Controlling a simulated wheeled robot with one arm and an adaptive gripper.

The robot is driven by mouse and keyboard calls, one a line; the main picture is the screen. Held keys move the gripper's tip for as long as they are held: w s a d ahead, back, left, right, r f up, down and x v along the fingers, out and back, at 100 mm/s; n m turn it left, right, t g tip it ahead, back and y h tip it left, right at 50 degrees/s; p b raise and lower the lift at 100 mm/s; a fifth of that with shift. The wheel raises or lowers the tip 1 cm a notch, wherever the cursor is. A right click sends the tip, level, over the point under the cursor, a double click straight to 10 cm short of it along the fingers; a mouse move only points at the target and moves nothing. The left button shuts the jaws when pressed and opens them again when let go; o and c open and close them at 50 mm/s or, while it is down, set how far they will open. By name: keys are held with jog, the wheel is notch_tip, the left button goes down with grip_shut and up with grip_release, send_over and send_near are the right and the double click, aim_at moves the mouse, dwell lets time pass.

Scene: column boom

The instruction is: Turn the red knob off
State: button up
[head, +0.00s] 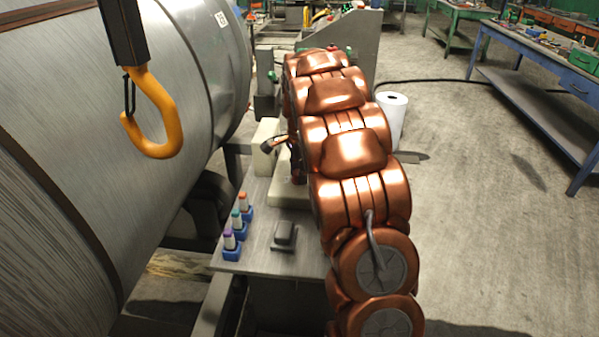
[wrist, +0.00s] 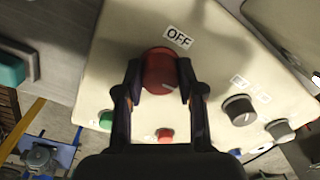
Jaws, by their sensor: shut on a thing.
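The red knob (wrist: 158,68) is on a cream control panel (wrist: 215,75) in the wrist view, with a white OFF label (wrist: 177,37) just above and to its right. A pale mark on the knob points to the lower right, not at the label. My gripper (wrist: 160,77) has its two dark fingers on the left and right sides of the knob, shut on it. In the head view my copper arm covers much of the panel area, and the knob cannot be made out there.
The panel also has a green button (wrist: 106,120), a small red button (wrist: 165,134) and black knobs (wrist: 239,109) close by. In the head view, a large metal roll (head: 120,110) and a hanging yellow hook (head: 152,120) stand left of my arm. Open floor (head: 480,190) lies right.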

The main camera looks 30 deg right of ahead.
jog(key=shift+f+n+b, duration=0.1)
jog(key=shift+n+b, duration=0.2)
jog(key=shift+n, duration=0.2)
jog(key=shift+n+b, duration=0.65)
jog(key=shift+n, duration=0.35)
jog(key=n+b, duration=0.2)
jog(key=n, duration=0.3)
jog(key=n+b, duration=0.1)
jog(key=n, duration=0.4)
jog(key=shift+b, duration=0.3)
jog(key=n, duration=0.4)
jog(key=shift+d+n, duration=0.1)
jog(key=shift+n, duration=0.3)
jog(key=shift+s, duration=0.1)
jog(key=o, duration=1.1)
jog(key=shift+o, duration=0.2)
